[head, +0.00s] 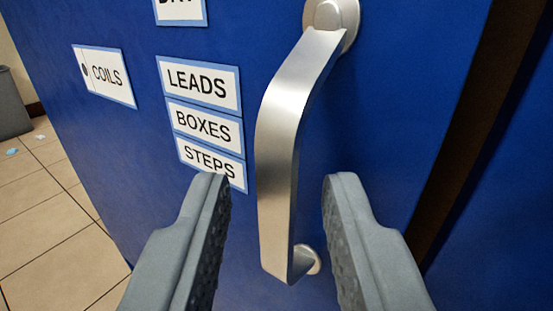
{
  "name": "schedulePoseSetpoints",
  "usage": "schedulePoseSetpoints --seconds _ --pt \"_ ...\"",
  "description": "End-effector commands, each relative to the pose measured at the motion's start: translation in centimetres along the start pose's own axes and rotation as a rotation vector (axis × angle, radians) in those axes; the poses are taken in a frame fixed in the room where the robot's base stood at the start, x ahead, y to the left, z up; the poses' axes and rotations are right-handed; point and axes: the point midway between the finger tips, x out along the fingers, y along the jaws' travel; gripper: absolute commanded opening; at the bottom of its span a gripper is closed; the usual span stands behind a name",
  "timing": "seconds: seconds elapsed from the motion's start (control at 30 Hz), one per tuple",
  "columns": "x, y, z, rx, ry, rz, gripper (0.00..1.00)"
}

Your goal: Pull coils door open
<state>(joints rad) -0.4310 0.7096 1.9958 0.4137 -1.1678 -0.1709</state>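The blue door (370,180) fills most of the head view and is tilted in the picture. A silver bar handle (280,150) stands out from it on two round mounts. A white label reading COILS (105,75) is on the door's left part. My gripper (278,190) is open, with one grey finger on each side of the handle's lower part. The handle shows between the fingers with a gap on both sides. I cannot tell how deep the fingers reach around it.
Labels reading LEADS (200,84), BOXES (204,128) and STEPS (210,164) are left of the handle. A dark brown gap or edge (475,130) runs along the door's right side. Tiled floor (50,220) and a grey bin (12,105) show at left.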

Motion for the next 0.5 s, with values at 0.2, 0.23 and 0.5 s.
schedulePoseSetpoints --seconds 0.2,0.23,0.5 --pt "0.52 -0.02 0.01 0.0 0.0 0.0 0.3" --pt "0.52 -0.02 0.01 0.0 0.0 0.0 0.3" --pt "0.49 -0.02 0.01 0.0 0.0 0.0 0.02"
